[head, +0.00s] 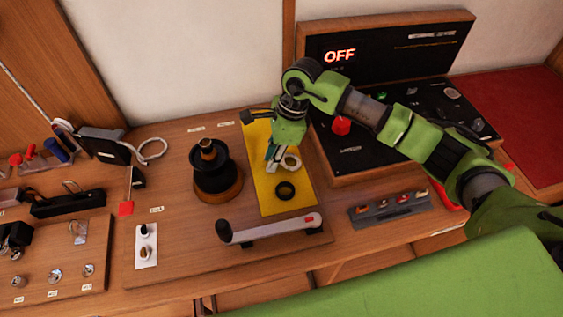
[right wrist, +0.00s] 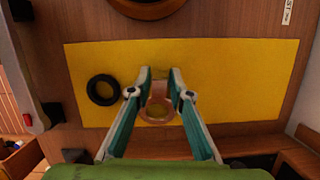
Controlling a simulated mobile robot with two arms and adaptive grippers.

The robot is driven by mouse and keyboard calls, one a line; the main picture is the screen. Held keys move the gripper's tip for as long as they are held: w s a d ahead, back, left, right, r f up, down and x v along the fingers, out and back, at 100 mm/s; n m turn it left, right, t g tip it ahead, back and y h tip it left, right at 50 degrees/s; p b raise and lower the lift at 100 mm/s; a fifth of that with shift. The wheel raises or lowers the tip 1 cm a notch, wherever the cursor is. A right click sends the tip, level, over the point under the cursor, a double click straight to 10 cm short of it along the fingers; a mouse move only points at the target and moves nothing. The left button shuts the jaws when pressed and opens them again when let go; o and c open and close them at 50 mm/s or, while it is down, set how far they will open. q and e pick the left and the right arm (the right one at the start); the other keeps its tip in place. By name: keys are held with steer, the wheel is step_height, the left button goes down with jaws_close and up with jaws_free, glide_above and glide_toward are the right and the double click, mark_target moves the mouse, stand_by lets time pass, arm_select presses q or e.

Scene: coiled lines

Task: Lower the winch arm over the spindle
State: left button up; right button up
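The winch arm (head: 262,230) is a grey bar with a red-marked right end, lying low along the front of the wooden board. Its red mark also shows at the left edge of the right wrist view (right wrist: 27,120). The spindle (head: 210,160) is a dark, stepped upright post on a wooden base, behind and left of the bar. The bar is apart from it. My right gripper (right wrist: 161,73) is open, pointing down over the yellow mat (head: 258,130), with a pale ring (right wrist: 157,114) between its fingers. Contact with the ring cannot be told. My left gripper is not in view.
A black ring (head: 285,191) lies on the mat. An open case with a lit OFF display (head: 339,55) stands behind, with a red knob (head: 341,126). A grey tray of small parts (head: 390,208) is at right. Tools and hardware crowd the left side.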

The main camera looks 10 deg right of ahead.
jaws_close()
steer(key=shift+r, duration=0.15)
steer(key=shift+d+r, duration=0.1)
steer(key=shift+r, duration=0.15)
steer(key=shift+p+v, duration=0.35)
steer(key=shift+v, duration=0.5)
steer(key=shift+d+r, duration=0.1)
steer(key=shift+r, duration=0.15)
